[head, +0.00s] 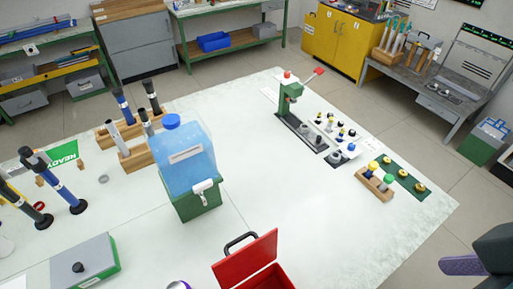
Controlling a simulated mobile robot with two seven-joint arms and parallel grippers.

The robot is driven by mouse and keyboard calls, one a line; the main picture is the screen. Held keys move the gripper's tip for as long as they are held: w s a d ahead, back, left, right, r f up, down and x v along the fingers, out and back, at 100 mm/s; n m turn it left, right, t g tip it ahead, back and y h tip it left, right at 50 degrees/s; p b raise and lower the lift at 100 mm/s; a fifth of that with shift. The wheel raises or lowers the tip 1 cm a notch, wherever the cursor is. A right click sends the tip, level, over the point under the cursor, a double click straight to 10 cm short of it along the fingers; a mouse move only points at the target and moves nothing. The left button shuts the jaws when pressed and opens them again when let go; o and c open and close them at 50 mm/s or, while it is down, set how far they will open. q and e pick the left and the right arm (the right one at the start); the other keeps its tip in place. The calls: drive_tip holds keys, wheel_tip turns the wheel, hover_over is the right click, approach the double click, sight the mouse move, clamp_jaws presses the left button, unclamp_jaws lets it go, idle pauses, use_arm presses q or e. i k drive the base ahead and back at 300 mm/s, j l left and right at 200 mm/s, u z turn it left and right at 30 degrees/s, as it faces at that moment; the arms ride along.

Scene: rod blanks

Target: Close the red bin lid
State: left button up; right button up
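The red bin (284,284) stands at the front edge of the view, on the white table, and is cut off by the bottom of the picture. Its red lid (246,260) is open and stands raised on the far side of the bin's opening. A dark handle (240,239) sticks out behind the lid's upper edge. Part of the inside of the bin shows below the lid. I see neither my left nor my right gripper clearly near the bin, and nothing touches the lid.
A blue water container (186,160) on a green base stands behind and left of the bin. A grey-green box (85,266) lies at left. A green press (289,98) stands farther back. A dark shape with a purple part (462,265) is at lower right. The table right of the bin is clear.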

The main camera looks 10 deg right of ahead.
sight(229, 271)
drive_tip(key=i+j+z, duration=0.2)
drive_tip(key=j+z, duration=0.15)
drive_tip(key=z, duration=0.15)
drive_tip(key=i+j+z, duration=0.15)
drive_tip(key=j+z, duration=1.75)
drive_tip(key=k+j+z, duration=0.2)
drive_tip(key=z, duration=0.25)
drive_tip(key=k+j+z, duration=0.25)
drive_tip(key=j+z, duration=0.25)
